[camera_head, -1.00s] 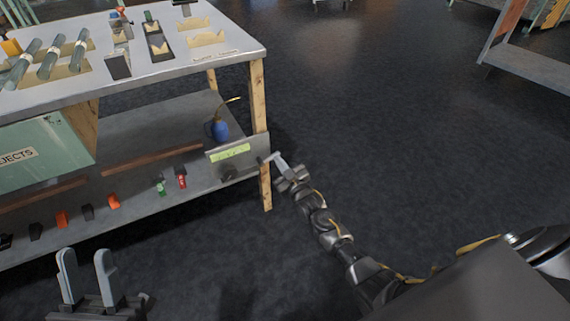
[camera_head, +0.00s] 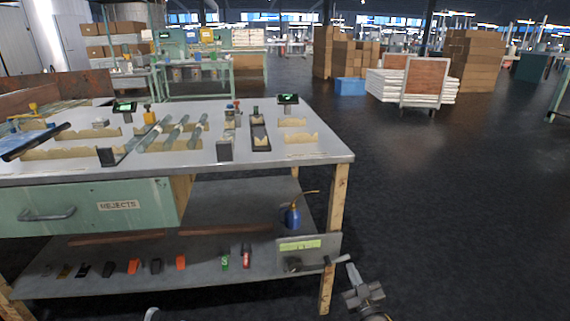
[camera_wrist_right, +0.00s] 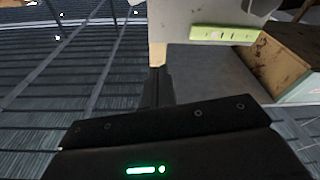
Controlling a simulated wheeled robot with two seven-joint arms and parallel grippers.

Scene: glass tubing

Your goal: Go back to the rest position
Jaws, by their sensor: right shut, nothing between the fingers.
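My right gripper (camera_head: 350,266) is low at the front right of the workbench (camera_head: 335,160), close to its front right leg and the lower shelf's corner. It is shut with nothing between its fingers. In the right wrist view its dark body (camera_wrist_right: 165,145) fills the bottom, with a green light on it. My left gripper (camera_head: 152,314) shows only as a pale tip at the bottom edge; the rest is out of frame.
The lower shelf (camera_head: 215,275) holds small coloured parts and a blue oil can (camera_head: 292,216). A plate with a green label (camera_head: 300,245) hangs at its right end, near my right gripper. Glass tubes (camera_head: 176,134) lie on the bench top. The floor to the right (camera_head: 450,220) is clear.

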